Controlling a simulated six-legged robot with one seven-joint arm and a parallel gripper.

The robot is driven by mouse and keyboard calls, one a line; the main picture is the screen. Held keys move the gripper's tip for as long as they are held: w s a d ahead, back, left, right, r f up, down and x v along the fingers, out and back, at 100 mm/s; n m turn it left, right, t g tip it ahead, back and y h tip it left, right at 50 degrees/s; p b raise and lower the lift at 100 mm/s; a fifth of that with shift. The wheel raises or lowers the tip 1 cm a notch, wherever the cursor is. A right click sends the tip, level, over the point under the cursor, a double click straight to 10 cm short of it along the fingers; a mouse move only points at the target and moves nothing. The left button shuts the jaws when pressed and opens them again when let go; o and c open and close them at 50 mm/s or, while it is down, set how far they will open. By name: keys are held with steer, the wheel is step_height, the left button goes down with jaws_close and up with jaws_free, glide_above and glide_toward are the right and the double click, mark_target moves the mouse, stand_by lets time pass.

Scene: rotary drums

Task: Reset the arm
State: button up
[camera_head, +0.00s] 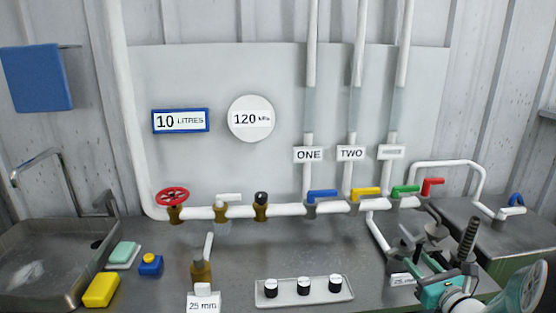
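My arm comes in at the lower right corner, with teal and white parts. My gripper (422,240) is at its end, above the right part of the grey bench. Its two dark fingers look apart, with a gap between them. I see nothing held in the gap. The fingers appear in front of the white pipe's lower branch and near a small label at the bench. Whether they touch anything is hard to tell.
Pipework with a red handwheel (173,196), blue handle (322,195), yellow handle (366,190), green handle (405,190) and red handle (432,186) runs behind.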

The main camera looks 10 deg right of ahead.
steer(key=s+a+r+n+g+y, duration=0.1)
steer(key=s+a+n+g+y, duration=0.2)
steer(key=a+n, duration=0.45)
steer(key=s+a+r+n+g+y, duration=0.1)
steer(key=s+a+n+g+y, duration=0.25)
steer(key=a, duration=0.65)
steer(key=s+a+r+n+g+y, duration=0.1)
steer(key=s+a+n+g, duration=0.1)
steer(key=a+n+g, duration=0.5)
steer(key=s+r+n+t+h, duration=0.1)
steer(key=s+r+n+h, duration=0.1)
steer(key=s+n+h, duration=0.7)
steer(key=s+n, duration=0.1)
steer(key=n, duration=0.6)
steer(key=shift+s+a+r, duration=0.3)
steer(key=shift+s+r, duration=0.05)
steer(key=shift+s, duration=0.05)
